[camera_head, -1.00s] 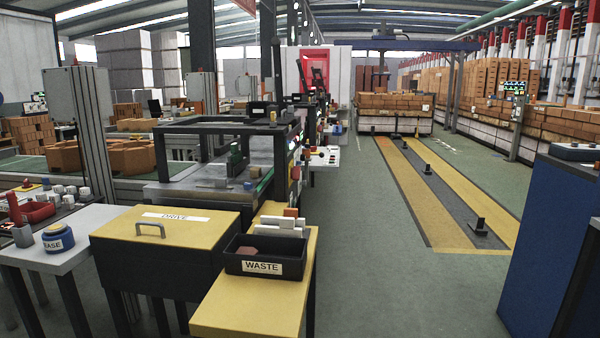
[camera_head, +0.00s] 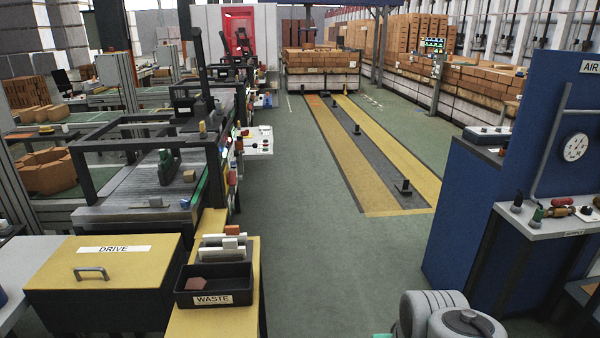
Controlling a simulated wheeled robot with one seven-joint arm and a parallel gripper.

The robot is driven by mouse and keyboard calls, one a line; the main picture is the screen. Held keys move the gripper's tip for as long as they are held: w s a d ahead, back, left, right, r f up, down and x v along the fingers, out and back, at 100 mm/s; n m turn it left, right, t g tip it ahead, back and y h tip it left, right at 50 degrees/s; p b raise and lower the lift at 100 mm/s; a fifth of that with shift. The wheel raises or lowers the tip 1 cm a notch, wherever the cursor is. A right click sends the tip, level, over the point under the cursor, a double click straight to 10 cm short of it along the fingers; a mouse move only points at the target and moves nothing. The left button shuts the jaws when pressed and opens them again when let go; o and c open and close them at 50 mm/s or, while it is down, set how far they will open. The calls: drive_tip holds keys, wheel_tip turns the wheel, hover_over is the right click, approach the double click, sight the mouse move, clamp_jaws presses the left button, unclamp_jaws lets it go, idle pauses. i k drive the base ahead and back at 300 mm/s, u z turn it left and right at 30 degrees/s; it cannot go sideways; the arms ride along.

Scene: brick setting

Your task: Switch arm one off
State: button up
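No switch labelled for arm one can be read in the view. A white control panel (camera_head: 258,140) with small coloured knobs or buttons juts from the right side of the machine frame row, left of the aisle. More small coloured controls line the machine's side (camera_head: 232,160). A red upright shape (camera_head: 240,36) stands at the far end against a white and red enclosure; it is too small to identify. Grey-white rounded parts at the bottom right look like my own arm. My gripper is not in view.
A yellow-topped box marked DRIVE (camera_head: 110,248) and a black WASTE bin (camera_head: 214,284) stand front left. A blue cabinet marked AIR (camera_head: 545,130) and a shelf (camera_head: 545,222) with fittings stand right. The green floor (camera_head: 330,240) between is clear.

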sight(231, 176)
drive_tip(key=z, duration=0.2)
drive_tip(key=i, duration=3.65)
drive_tip(key=u, duration=4)
